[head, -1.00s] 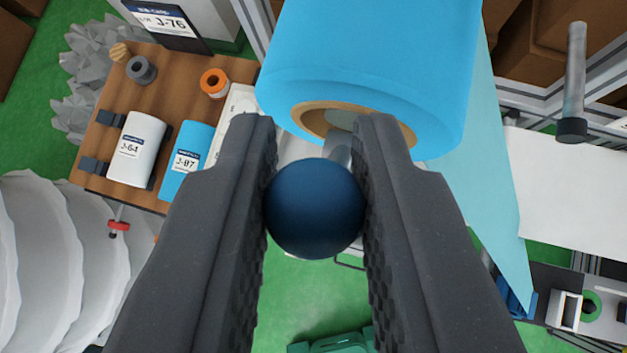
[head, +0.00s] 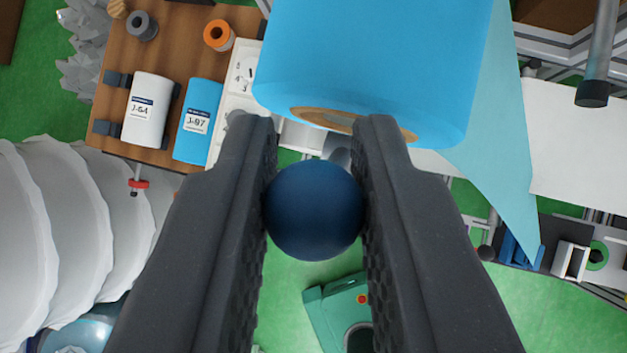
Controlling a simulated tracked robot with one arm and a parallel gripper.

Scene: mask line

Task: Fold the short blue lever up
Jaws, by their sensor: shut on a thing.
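A dark blue ball knob (head: 313,210) sits between the two dark grey fingers of my gripper (head: 315,205), in the middle of the head view. My gripper is shut on it, with a ridged pad against each side. A short grey shaft (head: 340,157) shows just above the knob and runs toward the big blue roll; this looks like the short blue lever. Where the shaft is mounted is hidden behind the knob, the fingers and the roll.
A large light blue roll (head: 375,65) hangs just above my fingertips, its sheet (head: 495,140) trailing right. A wooden board (head: 115,65) with labelled cartridges is at upper left. White bellows-like shapes (head: 70,225) fill the left. A grey rod (head: 602,40) is at upper right. A green machine (head: 340,300) lies below.

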